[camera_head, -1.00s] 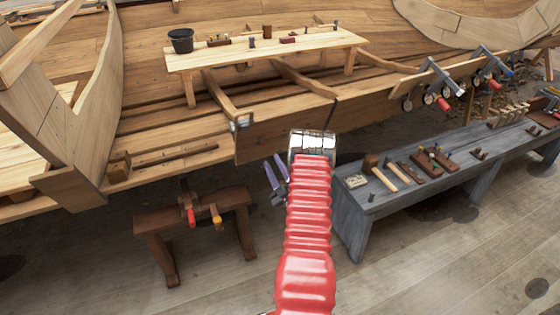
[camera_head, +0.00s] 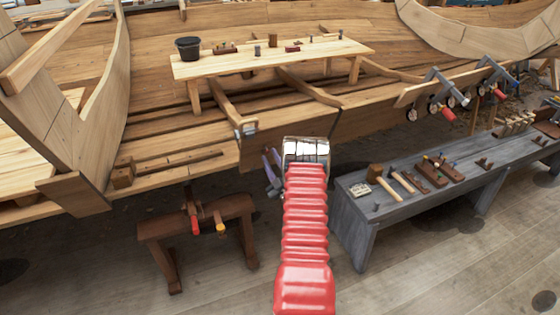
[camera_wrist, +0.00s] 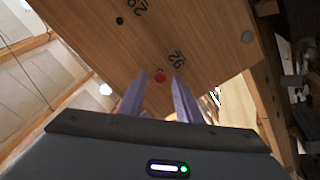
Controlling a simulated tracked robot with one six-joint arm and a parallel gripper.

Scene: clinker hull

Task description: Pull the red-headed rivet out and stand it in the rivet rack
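In the head view my gripper (camera_head: 268,157) shows partly behind my red arm, close under the hull planking, and the rivet is hidden there. A brown block with several small upright pegs (camera_head: 441,170) on the grey bench may be the rivet rack.
The grey bench (camera_head: 360,217) at the right also holds a mallet (camera_head: 376,173) and other tools. A brown sawhorse (camera_head: 160,228) stands at the lower left. A plank table (camera_head: 270,61) stands inside the hull. A dark hole (camera_wrist: 120,20) and a grey round head (camera_wrist: 247,37) mark the plank.

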